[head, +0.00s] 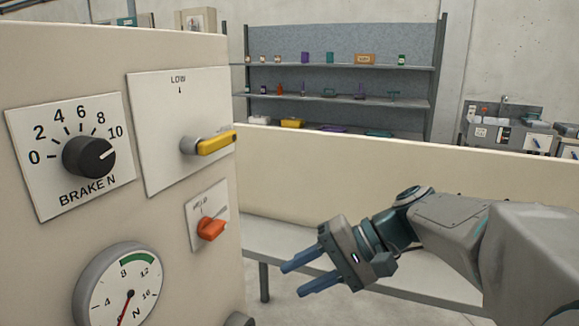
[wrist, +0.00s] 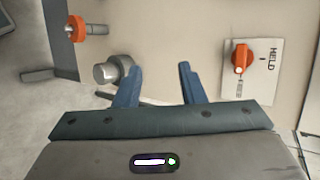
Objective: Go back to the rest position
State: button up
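My gripper (head: 307,273) is at the lower middle of the head view, to the right of the cream machine panel (head: 165,235) and apart from it. Its two blue fingers are spread with nothing between them. In the wrist view my gripper (wrist: 158,88) also shows open and empty in front of the panel. The orange switch (head: 211,228) sits on its plate on the panel; it shows in the wrist view (wrist: 242,57) beside the word HELD. A yellow-handled lever (head: 211,143) lies roughly level below the word LOW.
The black BRAKE N knob (head: 89,157) points near 10. A dial gauge (head: 119,290) sits below it. A grey knob (wrist: 113,70) and an orange part (wrist: 76,29) show in the wrist view. A long cream barrier (head: 400,166) and shelves (head: 340,80) stand behind my arm.

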jog(key=s+d+f+n+t+h+p, duration=0.1)
jog(key=s+d+t+h+p, duration=0.1)
jog(key=s+d+h+p, duration=0.6)
jog(key=d+h+p, duration=0.2)
jog(key=d+h, duration=0.1)
jog(key=d, duration=0.1)
jog(key=shift+s+n+t, duration=0.25)
jog(key=shift+n+t, duration=0.15)
